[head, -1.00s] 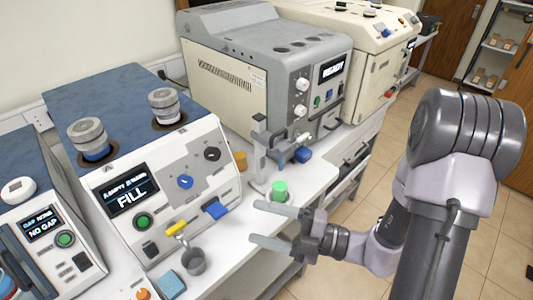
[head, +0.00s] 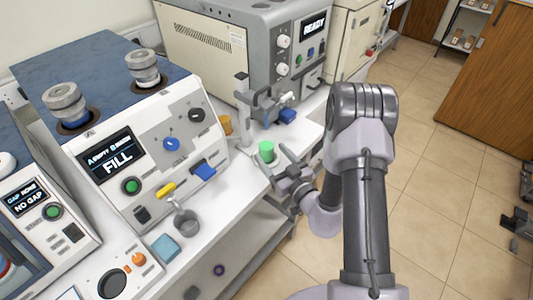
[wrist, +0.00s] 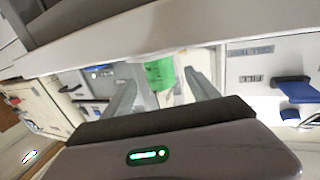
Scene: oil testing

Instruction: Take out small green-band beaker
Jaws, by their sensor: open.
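The small green-band beaker (head: 267,151) stands on the white bench near its front edge, by a grey clamp stand. In the wrist view the green band (wrist: 160,74) shows ahead, between the two fingers in the picture. My gripper (head: 270,164) is open and low at the bench edge, its fingers pointing at the beaker. The wrist view also shows my gripper (wrist: 160,80) with its fingers apart, one on each side of the green. I cannot tell whether either finger touches the beaker.
The grey clamp stand (head: 244,112) rises just behind the beaker. The FILL machine (head: 125,140) stands left, with a grey cup (head: 187,221) and a blue pad (head: 166,248) in front. An amber cup (head: 225,125) stands behind.

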